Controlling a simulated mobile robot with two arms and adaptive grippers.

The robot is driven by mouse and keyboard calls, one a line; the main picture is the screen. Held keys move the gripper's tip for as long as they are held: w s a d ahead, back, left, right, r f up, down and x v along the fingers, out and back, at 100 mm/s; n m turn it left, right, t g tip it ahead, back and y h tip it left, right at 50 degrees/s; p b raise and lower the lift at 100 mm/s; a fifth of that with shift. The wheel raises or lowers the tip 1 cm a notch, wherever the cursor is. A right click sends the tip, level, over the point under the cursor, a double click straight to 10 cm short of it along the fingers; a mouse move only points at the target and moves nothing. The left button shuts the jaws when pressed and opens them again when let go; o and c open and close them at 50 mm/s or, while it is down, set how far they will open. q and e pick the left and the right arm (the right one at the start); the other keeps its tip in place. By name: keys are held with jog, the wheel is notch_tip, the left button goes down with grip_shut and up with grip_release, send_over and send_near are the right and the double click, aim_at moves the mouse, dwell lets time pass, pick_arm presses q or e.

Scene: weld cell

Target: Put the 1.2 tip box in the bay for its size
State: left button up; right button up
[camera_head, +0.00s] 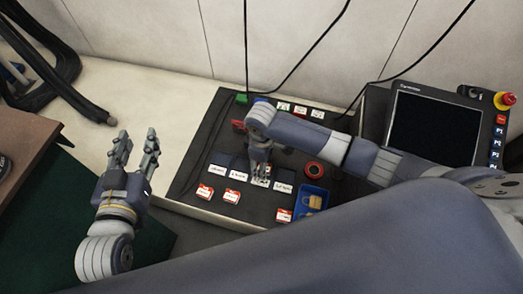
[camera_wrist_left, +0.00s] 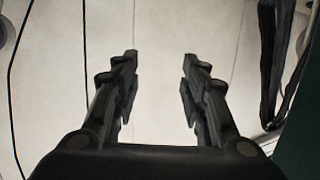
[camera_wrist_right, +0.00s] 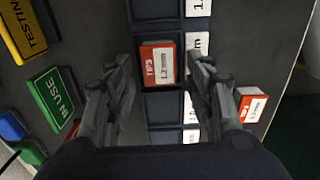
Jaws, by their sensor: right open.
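The 1.2 tip box, red and white and marked TIPS 1.2, lies in a dark bay of the bay row in the right wrist view (camera_wrist_right: 158,66). A white label ending in "m" is beside that bay, its number partly hidden. My right gripper (camera_wrist_right: 161,72) is open, with its fingers on either side of the box and visible gaps to it. In the head view my right gripper (camera_head: 260,180) points down over the bay row (camera_head: 238,165) and mostly hides that box. My left gripper (camera_head: 137,146) is open and empty over the bench's left part; it also shows in the left wrist view (camera_wrist_left: 160,75).
Other red-white tip boxes (camera_head: 204,191) (camera_head: 231,196) (camera_head: 284,215) lie in front of the bays; one shows in the right wrist view (camera_wrist_right: 250,104). A blue tray (camera_head: 312,198), a red ring (camera_head: 314,170) and a monitor (camera_head: 433,125) are to the right. Cables hang behind.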

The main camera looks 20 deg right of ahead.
notch_tip(320, 180, up, 6)
jog(key=shift+p, duration=1.15)
notch_tip(320, 180, up, 5)
jog(key=p, duration=0.2)
jog(key=s+a+m+t+y, duration=0.25)
jog(key=s+a, duration=0.25)
jog(key=s, duration=0.4)
pick_arm(q)
jog(key=s+a+f+g+y, duration=0.1)
jog(key=s+a+f+g, duration=0.2)
jog(key=s+f+g, duration=0.2)
jog(key=s+a+f+g+y, duration=0.2)
jog(key=s+f+g, duration=0.4)
jog(key=s, duration=0.6)
notch_tip(320, 180, down, 2)
jog(key=shift+a+n, duration=0.3)
jog(key=shift+a, duration=0.3)
pick_arm(e)
jog(key=s+d+r+m+t+h, duration=0.1)
jog(key=s+d+r+m, duration=0.3)
jog(key=s+d, duration=0.5)
jog(key=d+m+h, duration=0.1)
jog(key=d+m, duration=0.1)
jog(key=d, duration=0.1)
jog(key=shift+s+d+m, duration=0.15)
jog(key=shift+s+m, duration=0.2)
